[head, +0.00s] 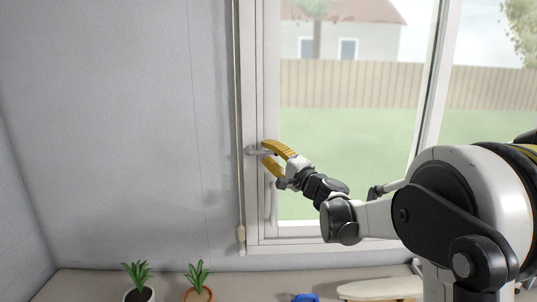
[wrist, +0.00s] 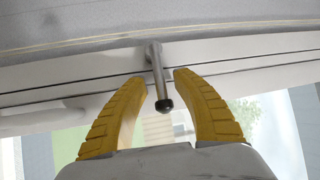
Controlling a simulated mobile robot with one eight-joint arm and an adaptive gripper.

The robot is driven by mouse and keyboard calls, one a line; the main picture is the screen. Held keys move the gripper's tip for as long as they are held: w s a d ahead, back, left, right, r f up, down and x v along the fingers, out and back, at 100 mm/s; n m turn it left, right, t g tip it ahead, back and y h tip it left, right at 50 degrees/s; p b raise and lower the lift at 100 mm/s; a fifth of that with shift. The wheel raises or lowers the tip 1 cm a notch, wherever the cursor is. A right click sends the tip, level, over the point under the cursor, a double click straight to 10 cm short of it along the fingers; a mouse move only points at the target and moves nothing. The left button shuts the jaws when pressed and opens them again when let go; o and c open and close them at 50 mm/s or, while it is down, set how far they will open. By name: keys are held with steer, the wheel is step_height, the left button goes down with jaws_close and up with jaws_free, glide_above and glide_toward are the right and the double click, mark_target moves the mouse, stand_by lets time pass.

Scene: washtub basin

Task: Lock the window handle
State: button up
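The window handle (wrist: 157,70) is a grey metal lever with a dark tip, on the light window frame. In the wrist view it stands between the two yellow fingers of my gripper (wrist: 157,76), with a gap showing on each side. In the head view the handle (head: 255,151) sits on the left side of the window frame (head: 253,205), its free end partly hidden by the fingers. My gripper (head: 264,157) is open around it.
A cord (head: 239,120) hangs along the wall just left of the frame. Two potted plants (head: 138,277) (head: 198,277) stand on the counter (head: 85,285) below. A blue object (head: 305,298) and a pale board (head: 380,289) lie to the right. The wall on the left is bare.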

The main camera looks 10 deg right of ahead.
steer(key=v, duration=1.2)
